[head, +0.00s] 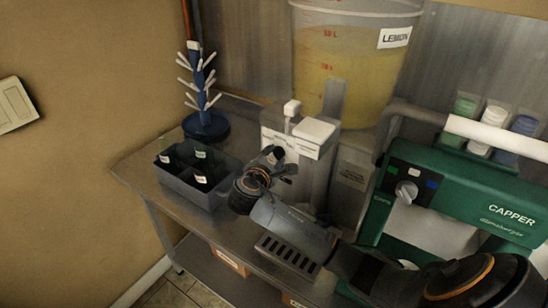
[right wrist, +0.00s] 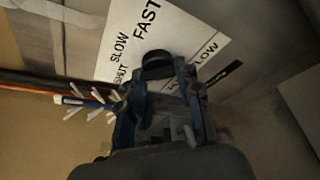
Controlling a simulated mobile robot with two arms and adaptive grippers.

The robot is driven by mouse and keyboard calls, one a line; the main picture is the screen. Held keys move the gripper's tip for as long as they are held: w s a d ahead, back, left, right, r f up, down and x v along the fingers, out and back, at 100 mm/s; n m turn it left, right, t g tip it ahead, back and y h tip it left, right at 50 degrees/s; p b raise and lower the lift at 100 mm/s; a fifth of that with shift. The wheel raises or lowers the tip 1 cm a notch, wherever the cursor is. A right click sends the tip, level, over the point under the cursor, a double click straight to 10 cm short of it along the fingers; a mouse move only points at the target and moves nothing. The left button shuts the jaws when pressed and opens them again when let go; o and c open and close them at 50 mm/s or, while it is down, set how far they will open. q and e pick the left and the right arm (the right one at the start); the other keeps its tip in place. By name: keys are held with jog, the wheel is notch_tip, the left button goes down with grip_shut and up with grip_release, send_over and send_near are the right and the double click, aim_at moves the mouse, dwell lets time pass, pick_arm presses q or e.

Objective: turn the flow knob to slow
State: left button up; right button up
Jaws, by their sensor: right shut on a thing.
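The flow knob (right wrist: 157,63) is a dark round piece in the right wrist view. It stands in front of a white label plate (right wrist: 190,45) that reads SHUT, SLOW and FAST. My right gripper (right wrist: 160,82) is shut on the knob, with a fingertip at each side of it. In the head view my right gripper (head: 277,164) is in front of the white-topped filler unit (head: 315,132) below the bucket. The knob is hard to make out there against the dark fingers. I cannot tell which mark the knob points to. My left gripper is not in view.
A clear bucket (head: 345,65) of yellow liquid labelled LEMON stands behind. A green capper (head: 470,205) is at right, beside my arm.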

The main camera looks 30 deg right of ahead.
jog(key=m+b, duration=0.1)
jog(key=m+t+b, duration=0.1)
jog(key=shift+f+b, duration=0.3)
jog(key=shift+b, duration=0.05)
jog(key=m+t+b, duration=0.1)
jog(key=m+b, duration=0.2)
jog(key=b, duration=0.1)
jog(key=shift+f+m+t+h+b, duration=0.1)
jog(key=shift+m+t+h+b, duration=0.2)
jog(key=shift+t+b, duration=0.1)
jog(key=shift+r+m+t+h+b, duration=0.3)
jog(key=shift+m+b, duration=0.6)
jog(key=shift+b, duration=0.35)
jog(key=shift+d, duration=0.1)
jog(key=o, duration=1.2)
jog(key=shift+c, duration=0.2)
